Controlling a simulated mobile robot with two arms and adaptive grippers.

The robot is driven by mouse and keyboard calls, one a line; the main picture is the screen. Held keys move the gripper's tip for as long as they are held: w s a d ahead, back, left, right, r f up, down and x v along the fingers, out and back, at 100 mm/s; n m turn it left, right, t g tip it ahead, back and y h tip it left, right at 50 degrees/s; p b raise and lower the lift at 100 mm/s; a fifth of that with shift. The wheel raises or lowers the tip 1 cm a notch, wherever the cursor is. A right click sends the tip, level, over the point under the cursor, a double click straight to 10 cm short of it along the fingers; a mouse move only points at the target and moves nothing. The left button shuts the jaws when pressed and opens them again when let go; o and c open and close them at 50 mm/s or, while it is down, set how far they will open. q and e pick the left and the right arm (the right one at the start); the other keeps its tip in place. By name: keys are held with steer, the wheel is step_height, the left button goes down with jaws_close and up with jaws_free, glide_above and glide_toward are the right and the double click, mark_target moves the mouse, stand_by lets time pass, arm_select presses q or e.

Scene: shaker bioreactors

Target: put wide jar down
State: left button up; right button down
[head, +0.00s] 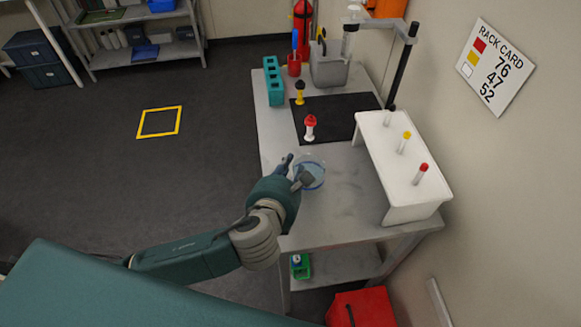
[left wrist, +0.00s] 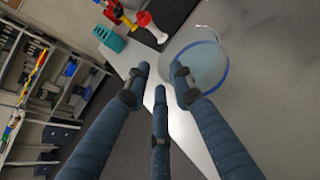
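The wide jar (head: 311,176) is clear, with a bluish tint and a blue ring. It appears to stand upright on the grey bench (head: 345,212), near its left edge. It also shows in the left wrist view (left wrist: 204,62), off to the right of the fingers' middle. My left gripper (head: 295,170) is at the jar's left side. In the left wrist view its fingers (left wrist: 160,75) are spread, with a gap between the tips. One finger overlaps the jar's near side; whether it touches cannot be told. My right gripper is in neither view.
A white raised rack (head: 385,160) with several capped tubes stands right of the jar. Behind are a red-capped tube (head: 310,128), a black mat (head: 340,103), a teal rack (head: 272,82) and a grey holder (head: 328,68). The bench front is clear.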

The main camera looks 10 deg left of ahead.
arm_select(q)
steer(key=p+v, duration=0.8)
steer(key=v, duration=0.4)
steer(key=shift+p, duration=0.35)
